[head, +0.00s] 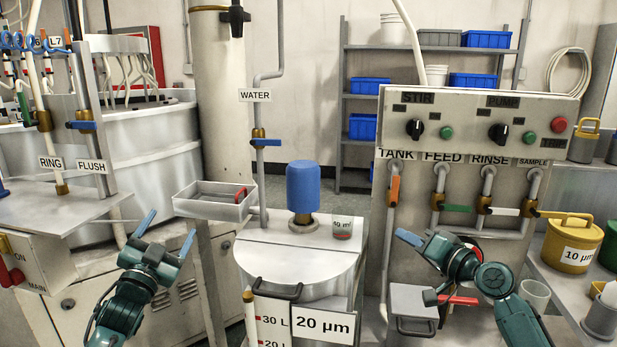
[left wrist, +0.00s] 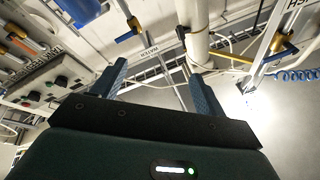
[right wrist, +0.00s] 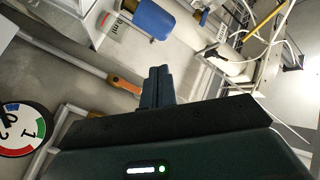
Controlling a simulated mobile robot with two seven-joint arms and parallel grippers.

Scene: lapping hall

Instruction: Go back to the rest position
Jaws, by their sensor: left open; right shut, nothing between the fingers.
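My left gripper (head: 168,237) is open and empty in the head view. It is raised in front of the lapping machine's cabinet, left of the white tank. Its two blue fingers stand apart in the left wrist view (left wrist: 160,88). My right gripper (head: 408,238) is in front of the valve panel, near the tank and feed pipes. Its fingers are together with nothing between them in the right wrist view (right wrist: 158,85). Neither gripper visibly holds anything.
The tank (head: 300,262) with a blue motor (head: 303,186) and a small cup (head: 343,227) stands between my arms. A grey tray (head: 214,203) is behind my left gripper. The control panel (head: 470,115) is behind my right. A yellow pot (head: 571,246) stands far right.

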